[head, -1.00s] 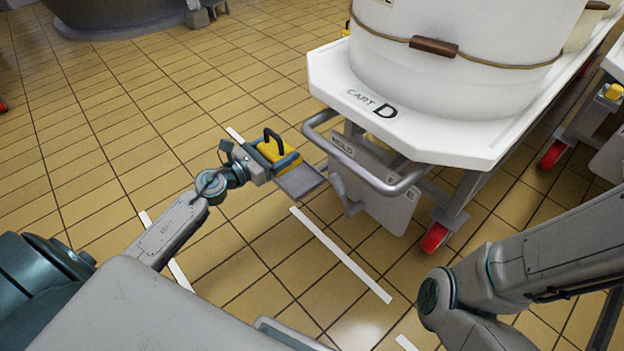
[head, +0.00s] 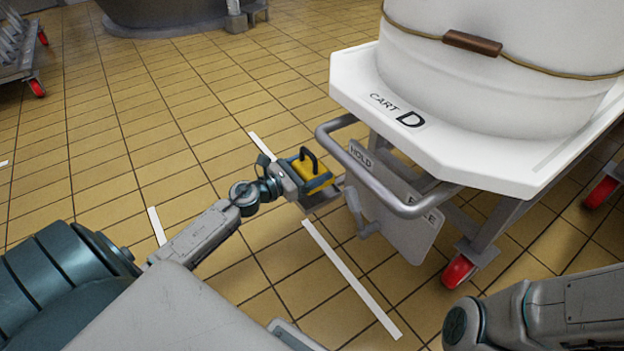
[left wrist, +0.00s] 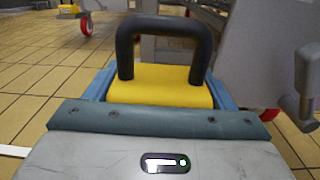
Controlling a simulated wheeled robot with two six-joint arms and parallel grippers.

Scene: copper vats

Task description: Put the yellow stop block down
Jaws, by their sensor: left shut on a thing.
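The yellow stop block (head: 311,171) with its dark loop handle is held in my left gripper (head: 312,181), low over the tiled floor, just left of cart D's (head: 350,85) handle end. In the left wrist view the block (left wrist: 160,86) sits between the blue jaw sides, its black handle (left wrist: 165,28) standing up toward the camera. My left gripper is shut on it. The block's underside is hidden, so I cannot tell whether it touches the floor. My right arm shows at the lower right, but its gripper is out of view.
Cart D carries a large white vat (head: 490,90) and has a grey bar handle (head: 400,205), a hanging plate (head: 400,215) and a red wheel (head: 458,271). White floor strips (head: 350,278) lie near my arm. The tiles to the left are open.

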